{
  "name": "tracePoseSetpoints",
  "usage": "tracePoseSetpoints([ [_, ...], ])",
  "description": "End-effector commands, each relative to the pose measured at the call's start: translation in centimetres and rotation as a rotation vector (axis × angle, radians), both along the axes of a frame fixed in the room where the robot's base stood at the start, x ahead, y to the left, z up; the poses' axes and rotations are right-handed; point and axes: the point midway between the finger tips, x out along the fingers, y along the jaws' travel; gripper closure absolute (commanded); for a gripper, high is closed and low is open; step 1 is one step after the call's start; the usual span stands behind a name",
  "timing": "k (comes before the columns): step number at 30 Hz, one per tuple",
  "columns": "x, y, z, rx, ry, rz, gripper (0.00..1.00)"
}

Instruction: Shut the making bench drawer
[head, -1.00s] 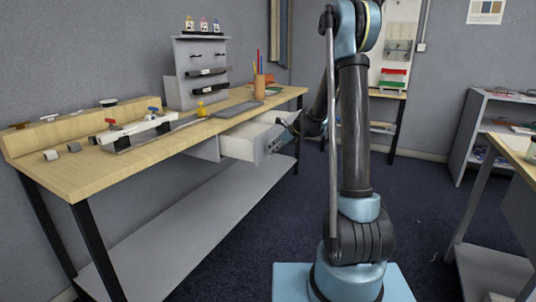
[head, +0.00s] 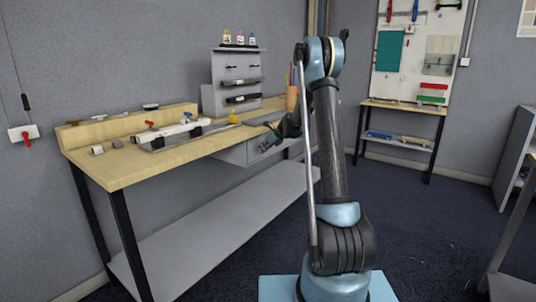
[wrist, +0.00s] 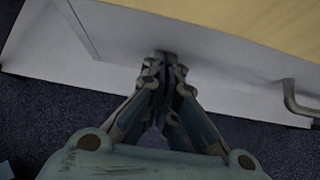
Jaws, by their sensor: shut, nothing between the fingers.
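The making bench (head: 150,165) is a long wood-topped table with dark legs. The wrist view shows the pale drawer front (wrist: 225,90) below the wooden edge, with a metal handle (wrist: 298,105) at the right. My gripper (head: 266,146) is shut and empty at the front, left of the handle. In the wrist view its fingertips (wrist: 163,60) meet at or very close to the front; contact is hard to tell. My arm hides part of the drawer area.
On the bench top are a white rail with knobs (head: 180,133), a grey rack (head: 233,85) with small bottles, a yellow item (head: 233,117) and a pencil cup (head: 292,98). A lower grey shelf (head: 215,225) runs beneath. Dark floor is open at right.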

Motion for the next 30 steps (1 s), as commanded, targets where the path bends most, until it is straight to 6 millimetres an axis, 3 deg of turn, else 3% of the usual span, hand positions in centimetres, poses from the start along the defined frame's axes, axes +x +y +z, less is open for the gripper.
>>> tracePoseSetpoints([
  [20,0.7,0.4,0.1,0.004,-0.003,-0.004,1.0],
  [28,-1.2,-2.6,-0.1,0.0,0.001,-0.002,1.0],
  [30,-1.8,-3.3,0.8,-0.001,0.002,-0.001,1.0],
])
